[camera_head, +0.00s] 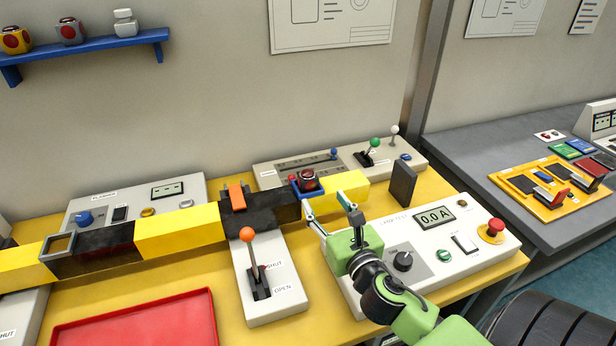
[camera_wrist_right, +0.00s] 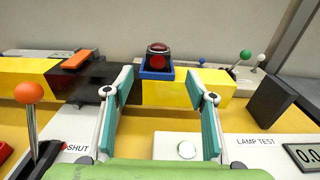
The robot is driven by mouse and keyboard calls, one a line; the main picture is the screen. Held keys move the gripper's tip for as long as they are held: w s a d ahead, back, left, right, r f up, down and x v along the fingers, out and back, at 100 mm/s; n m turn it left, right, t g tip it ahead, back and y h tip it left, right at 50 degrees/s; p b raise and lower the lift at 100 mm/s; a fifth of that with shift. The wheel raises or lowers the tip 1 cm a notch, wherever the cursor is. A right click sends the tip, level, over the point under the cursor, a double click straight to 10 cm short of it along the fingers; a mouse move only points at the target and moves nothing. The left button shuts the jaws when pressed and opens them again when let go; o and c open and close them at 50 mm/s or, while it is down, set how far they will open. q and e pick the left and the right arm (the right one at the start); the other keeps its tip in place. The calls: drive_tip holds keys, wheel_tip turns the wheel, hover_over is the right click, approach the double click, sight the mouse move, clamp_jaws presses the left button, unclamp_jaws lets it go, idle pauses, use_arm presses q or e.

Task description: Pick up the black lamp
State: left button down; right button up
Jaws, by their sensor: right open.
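The black lamp (camera_head: 308,178) has a red lens and sits upright in a small blue holder (camera_head: 308,193) on the yellow and black gate bar (camera_head: 178,230). In the right wrist view the lamp (camera_wrist_right: 158,52) stands beyond the fingertips, roughly centred between them, in its blue holder (camera_wrist_right: 156,73). My right gripper (camera_head: 331,208) is open and empty, in front of the bar and pointing at the lamp. Its two teal-padded fingers also show in the right wrist view (camera_wrist_right: 160,84), apart from the lamp. My left gripper is not in view.
An orange-knobbed lever (camera_head: 248,236) stands left of my right gripper. The lamp test panel (camera_head: 458,245) lies under and right of it. A dark upright plate (camera_head: 402,184) is right of the lamp. Other lamps stand on a blue wall shelf (camera_head: 100,46). A red tray (camera_head: 140,325) lies front left.

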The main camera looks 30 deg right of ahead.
sight(311, 184)
drive_tip(key=x, duration=0.5)
drive_tip(key=shift+w+p, duration=0.35)
drive_tip(key=shift+w+d, duration=0.1)
drive_tip(key=shift+w, duration=0.5)
drive_tip(key=p+x, duration=0.1)
drive_tip(key=x, duration=0.3)
drive_tip(key=shift+w+f, duration=0.15)
drive_tip(key=shift+w, duration=0.25)
drive_tip(key=shift+c, duration=0.7)
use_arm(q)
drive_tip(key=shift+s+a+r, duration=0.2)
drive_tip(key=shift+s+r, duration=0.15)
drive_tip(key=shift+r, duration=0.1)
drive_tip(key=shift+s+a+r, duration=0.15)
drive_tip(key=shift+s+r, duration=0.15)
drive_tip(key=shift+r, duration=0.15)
use_arm(e)
drive_tip(key=c, duration=1.2)
